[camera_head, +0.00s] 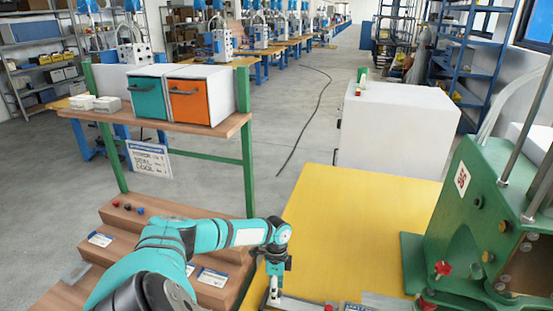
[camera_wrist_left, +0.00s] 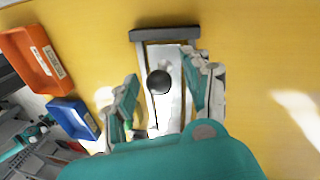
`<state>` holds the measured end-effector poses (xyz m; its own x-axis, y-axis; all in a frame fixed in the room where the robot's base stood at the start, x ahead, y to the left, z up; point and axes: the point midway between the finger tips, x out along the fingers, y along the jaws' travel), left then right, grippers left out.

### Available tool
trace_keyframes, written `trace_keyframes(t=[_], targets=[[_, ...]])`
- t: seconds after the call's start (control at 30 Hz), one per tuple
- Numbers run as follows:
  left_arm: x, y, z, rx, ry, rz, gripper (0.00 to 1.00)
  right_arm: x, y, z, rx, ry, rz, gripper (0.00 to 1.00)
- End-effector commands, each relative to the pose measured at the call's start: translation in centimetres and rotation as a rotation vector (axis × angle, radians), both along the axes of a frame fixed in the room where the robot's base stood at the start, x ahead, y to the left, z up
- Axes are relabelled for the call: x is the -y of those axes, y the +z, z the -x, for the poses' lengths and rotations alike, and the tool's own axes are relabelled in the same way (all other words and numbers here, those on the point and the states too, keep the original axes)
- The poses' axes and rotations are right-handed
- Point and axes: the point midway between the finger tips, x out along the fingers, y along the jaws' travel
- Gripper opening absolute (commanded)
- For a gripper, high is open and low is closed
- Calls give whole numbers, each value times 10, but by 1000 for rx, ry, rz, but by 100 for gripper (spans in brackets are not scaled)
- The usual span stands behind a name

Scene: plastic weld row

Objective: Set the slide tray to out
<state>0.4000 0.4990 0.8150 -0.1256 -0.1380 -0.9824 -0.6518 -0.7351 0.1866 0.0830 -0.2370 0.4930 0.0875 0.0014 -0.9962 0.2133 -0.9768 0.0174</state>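The slide tray (camera_wrist_left: 168,110) is a pale metal slide with a round black knob (camera_wrist_left: 159,82) on top and a dark bar (camera_wrist_left: 164,34) across its far end. It lies on the yellow table top. My left gripper (camera_wrist_left: 163,75) is open, with one finger on each side of the slide and the knob between them. I cannot tell whether the fingers touch it. In the head view my left gripper (camera_head: 273,290) points down at the table's near edge, beside a metal strip (camera_head: 300,304). The lower part of the slide is hidden by the gripper. My right gripper is not in view.
A green machine (camera_head: 470,220) stands at the right of the yellow table (camera_head: 350,215). The table's middle is clear. An orange bin (camera_wrist_left: 38,60) and a blue bin (camera_wrist_left: 73,118) lie left in the wrist view. Wooden steps (camera_head: 150,215) are at the left.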

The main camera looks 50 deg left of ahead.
Motion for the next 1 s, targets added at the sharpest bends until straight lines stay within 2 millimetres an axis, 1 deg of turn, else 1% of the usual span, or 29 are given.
trace_keyframes(t=[0.23,0.37,0.47,0.7,0.8,0.9,1.0], targets=[[2,-1,0,-1,-2,5,52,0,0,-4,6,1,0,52],[1,7,-1,0,-1,4,52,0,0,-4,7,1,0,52],[-2,22,-3,1,-2,2,52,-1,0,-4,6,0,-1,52],[-10,73,-9,2,-1,2,52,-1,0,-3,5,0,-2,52],[-13,91,-11,1,-1,2,52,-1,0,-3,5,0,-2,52],[-15,104,-13,2,1,3,52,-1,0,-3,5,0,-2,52],[-16,113,-14,2,1,3,52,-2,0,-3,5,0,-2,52]])
